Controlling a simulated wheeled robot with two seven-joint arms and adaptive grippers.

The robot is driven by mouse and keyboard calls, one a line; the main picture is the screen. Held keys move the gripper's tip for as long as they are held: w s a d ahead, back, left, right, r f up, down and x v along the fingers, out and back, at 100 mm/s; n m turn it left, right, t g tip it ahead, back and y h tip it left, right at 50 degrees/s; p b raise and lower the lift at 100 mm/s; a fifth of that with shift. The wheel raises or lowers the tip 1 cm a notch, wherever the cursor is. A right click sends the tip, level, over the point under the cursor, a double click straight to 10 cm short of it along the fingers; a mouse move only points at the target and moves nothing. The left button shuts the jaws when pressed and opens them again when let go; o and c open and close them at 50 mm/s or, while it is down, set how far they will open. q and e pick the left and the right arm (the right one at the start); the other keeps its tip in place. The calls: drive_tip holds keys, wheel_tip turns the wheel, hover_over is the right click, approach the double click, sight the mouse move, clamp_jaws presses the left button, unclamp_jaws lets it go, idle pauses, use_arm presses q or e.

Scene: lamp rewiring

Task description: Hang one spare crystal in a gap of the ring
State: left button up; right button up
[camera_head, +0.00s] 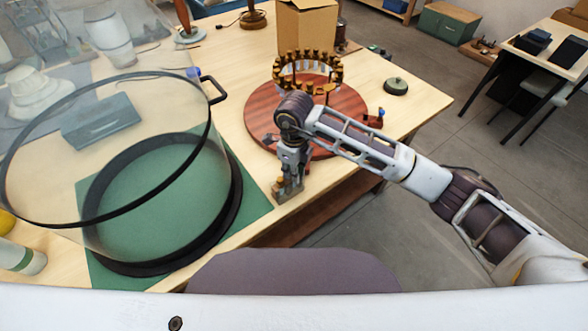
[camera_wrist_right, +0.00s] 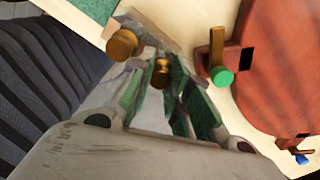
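The brass ring (camera_head: 336,75) stands above the round red wooden base (camera_head: 352,108). Pale crystals hang under parts of it; its gaps are too small to make out. My right gripper (camera_head: 289,179) points down at a small stand (camera_head: 289,194) near the table's front edge, left of the base. In the right wrist view, a small brass cap (camera_wrist_right: 162,72) lies between the fingers of my right gripper (camera_wrist_right: 163,78). I cannot tell whether they touch it. Another brass knob (camera_wrist_right: 122,43) is beside the left finger. The crystals' bodies are hidden. My left gripper is out of view.
A large clear cover with a black rim (camera_head: 208,150) stands on a green mat (camera_head: 255,190) at left. A cardboard box (camera_head: 307,30) is behind the ring. A dark green round piece (camera_head: 396,86) lies to its right. My right forearm passes over the table's front edge.

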clamp_jaws()
drive_tip(key=shift+r, duration=0.25)
drive_tip(key=shift+r+p, duration=0.35)
drive_tip(key=shift+r, duration=0.3)
drive_tip(key=shift+r, duration=0.2)
wheel_tip(320, 180, up, 8)
drive_tip(key=p, duration=0.3)
idle(0.8)
drive_tip(key=shift+d, duration=0.1)
idle(1.3)
